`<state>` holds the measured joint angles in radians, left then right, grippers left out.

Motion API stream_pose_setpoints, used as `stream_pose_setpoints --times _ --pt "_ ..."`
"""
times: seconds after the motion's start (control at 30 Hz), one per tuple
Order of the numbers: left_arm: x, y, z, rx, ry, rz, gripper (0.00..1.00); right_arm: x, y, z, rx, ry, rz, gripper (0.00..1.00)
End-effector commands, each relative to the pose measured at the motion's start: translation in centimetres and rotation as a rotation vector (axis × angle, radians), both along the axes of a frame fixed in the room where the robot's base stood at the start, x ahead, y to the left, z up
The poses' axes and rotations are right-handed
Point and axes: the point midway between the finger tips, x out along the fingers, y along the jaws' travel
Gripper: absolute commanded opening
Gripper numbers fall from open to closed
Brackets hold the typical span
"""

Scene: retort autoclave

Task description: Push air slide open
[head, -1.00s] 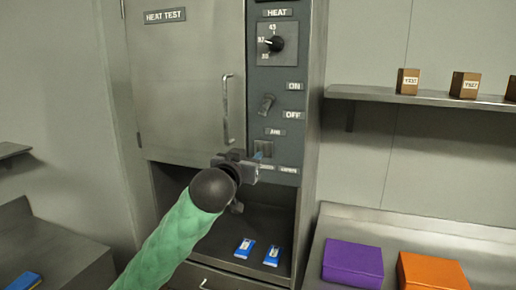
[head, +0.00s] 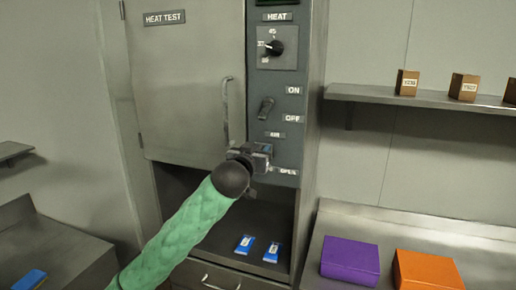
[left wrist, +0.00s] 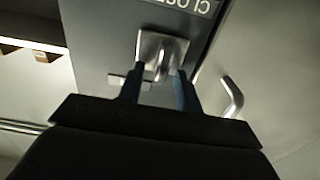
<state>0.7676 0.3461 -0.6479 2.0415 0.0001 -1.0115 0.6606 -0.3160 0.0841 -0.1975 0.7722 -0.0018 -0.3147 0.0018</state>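The air slide is on the control panel (head: 290,140) under the AIR label, with an OPEN label (head: 285,171) below right. My left gripper (head: 266,151) is at the slide and hides most of it in the head view. In the left wrist view the slide's metal plate (left wrist: 160,48) shows just beyond the fingertips, with a small tab between them. My left gripper's two fingers (left wrist: 159,80) stand apart, with a gap between them. Whether they touch the tab is unclear. A CLOSED label (left wrist: 192,4) is partly visible upside down. My right gripper is not in view.
The cabinet door (head: 185,80) with its upright handle (head: 227,110) is left of the panel. Above are a toggle switch (head: 266,107) and a heat knob (head: 276,47). Blue packets (head: 271,252) lie in the open bay below. Purple (head: 350,261) and orange (head: 428,270) boxes lie at right.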

Motion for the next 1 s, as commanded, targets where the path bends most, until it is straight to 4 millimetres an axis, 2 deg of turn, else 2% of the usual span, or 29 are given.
stream_pose_setpoints --times 0.2,0.4,0.67,0.87,1.0 --pt "0.0 0.0 0.0 0.0 0.0 0.0 0.35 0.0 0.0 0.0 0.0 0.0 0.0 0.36" --pt "0.0 0.0 0.0 0.0 0.0 0.0 0.0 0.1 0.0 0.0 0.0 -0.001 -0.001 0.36" --pt "-0.1 -0.2 0.0 -0.001 0.0 -0.001 0.0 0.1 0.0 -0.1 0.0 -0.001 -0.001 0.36" --pt "-0.7 -2.1 -0.1 -0.004 0.0 -0.003 0.0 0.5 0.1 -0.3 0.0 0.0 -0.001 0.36" --pt "-1.2 -3.8 -0.1 -0.004 0.0 -0.003 0.0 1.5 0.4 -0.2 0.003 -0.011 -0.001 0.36"
